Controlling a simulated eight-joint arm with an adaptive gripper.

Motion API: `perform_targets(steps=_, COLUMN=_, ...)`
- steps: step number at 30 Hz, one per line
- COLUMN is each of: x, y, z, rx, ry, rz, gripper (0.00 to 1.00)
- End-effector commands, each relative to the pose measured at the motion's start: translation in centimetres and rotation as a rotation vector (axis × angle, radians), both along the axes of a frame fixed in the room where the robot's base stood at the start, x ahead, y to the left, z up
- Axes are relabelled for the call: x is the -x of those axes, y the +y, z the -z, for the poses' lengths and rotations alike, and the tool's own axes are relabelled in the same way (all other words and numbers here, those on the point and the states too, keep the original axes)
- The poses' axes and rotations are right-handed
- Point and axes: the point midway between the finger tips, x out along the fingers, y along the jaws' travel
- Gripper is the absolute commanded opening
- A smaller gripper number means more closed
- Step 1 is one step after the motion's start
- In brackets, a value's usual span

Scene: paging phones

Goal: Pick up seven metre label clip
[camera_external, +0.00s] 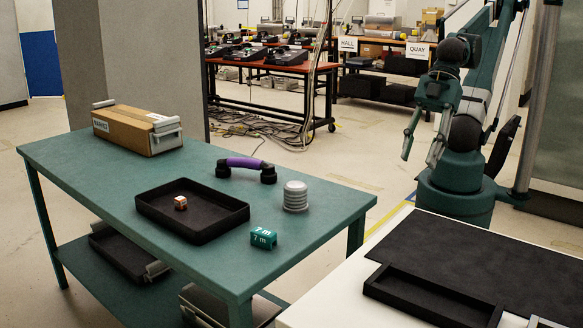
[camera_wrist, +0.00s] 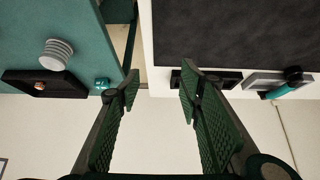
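The seven metre label clip (camera_external: 263,238) is a small teal block marked "7 m". It sits on the green table near its front right edge, in front of the grey ribbed cylinder and right of the black tray. In the wrist view a small teal piece that looks like the clip (camera_wrist: 102,84) shows at the table's edge, left of my left finger. My gripper (camera_external: 421,146) is raised well to the right of the table, far from the clip. In the wrist view its two green ribbed fingers (camera_wrist: 159,88) are spread wide with nothing between them.
The green table (camera_external: 115,185) also holds a black tray (camera_external: 160,212) with a small cube (camera_external: 180,203), a ribbed cylinder (camera_external: 296,196), a purple handset (camera_external: 245,163) and a brown box (camera_external: 135,131). A white bench (camera_external: 340,312) with a dark mat (camera_external: 465,258) stands to the right, across a gap.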

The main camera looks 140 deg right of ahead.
Motion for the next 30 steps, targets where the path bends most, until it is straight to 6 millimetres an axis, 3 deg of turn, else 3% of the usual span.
perform_targets(steps=11, x=-1.3, y=-0.5, z=-1.0, rx=-0.022, ry=0.021, rz=0.043, gripper=0.37)
perform_targets(steps=30, x=-8.7, y=-3.7, z=-4.3, rx=-0.141, ry=0.141, rz=0.297, gripper=0.37)
